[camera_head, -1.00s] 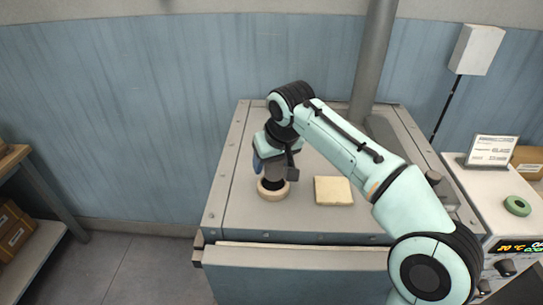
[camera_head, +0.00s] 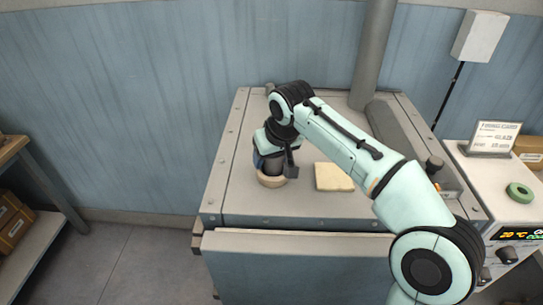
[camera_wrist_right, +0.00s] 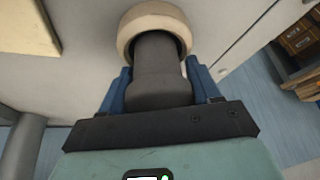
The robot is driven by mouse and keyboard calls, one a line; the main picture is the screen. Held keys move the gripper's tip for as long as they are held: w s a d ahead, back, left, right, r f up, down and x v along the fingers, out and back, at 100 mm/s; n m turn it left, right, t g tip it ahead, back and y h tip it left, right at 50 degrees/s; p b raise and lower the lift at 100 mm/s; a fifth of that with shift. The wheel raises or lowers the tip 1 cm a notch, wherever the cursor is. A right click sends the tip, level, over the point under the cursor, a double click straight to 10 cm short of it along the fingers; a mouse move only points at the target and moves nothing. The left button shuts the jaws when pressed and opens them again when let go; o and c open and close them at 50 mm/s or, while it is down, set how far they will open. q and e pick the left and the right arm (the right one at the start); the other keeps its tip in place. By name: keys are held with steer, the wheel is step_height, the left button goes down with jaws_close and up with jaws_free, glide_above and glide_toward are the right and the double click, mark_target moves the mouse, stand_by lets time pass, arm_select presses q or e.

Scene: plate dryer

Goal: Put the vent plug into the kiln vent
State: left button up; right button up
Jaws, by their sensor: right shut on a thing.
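The kiln vent (camera_head: 271,181) is a cream ring on the grey kiln top, left of the middle in the head view. It also shows at the top of the wrist view (camera_wrist_right: 128,35). The vent plug (camera_wrist_right: 157,88) is dark grey and round. My right gripper (camera_head: 271,163) is shut on the plug, with blue fingers on both sides of it. The plug's far end is at the ring's opening and looks to reach inside its rim; how deep is hidden. My left gripper is out of view.
A flat cream slab (camera_head: 334,177) lies right of the vent on the kiln top (camera_head: 236,150). A grey flue pipe (camera_head: 373,60) rises at the back. On the right, a white counter holds a green ring (camera_head: 519,193) and a sign (camera_head: 491,139). Shelves with boxes stand left.

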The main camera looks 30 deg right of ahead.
steer(key=shift+s+f, duration=0.15)
steer(key=shift+f, duration=0.55)
steer(key=o, duration=1)
steer(key=shift+c, duration=0.2)
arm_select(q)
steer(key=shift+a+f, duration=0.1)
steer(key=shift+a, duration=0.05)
arm_select(e)
steer(key=shift+o, duration=1.3)
steer(key=shift+a, duration=0.15)
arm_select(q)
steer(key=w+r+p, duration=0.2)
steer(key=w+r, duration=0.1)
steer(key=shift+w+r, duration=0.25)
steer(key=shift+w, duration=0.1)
arm_select(e)
steer(key=v, duration=1.4)
steer(key=shift+w+a+r, duration=0.25)
steer(key=shift+w+r, duration=0.05)
steer(key=shift+r, duration=0.15)
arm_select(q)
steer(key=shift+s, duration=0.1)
arm_select(e)
steer(key=shift+f, duration=0.1)
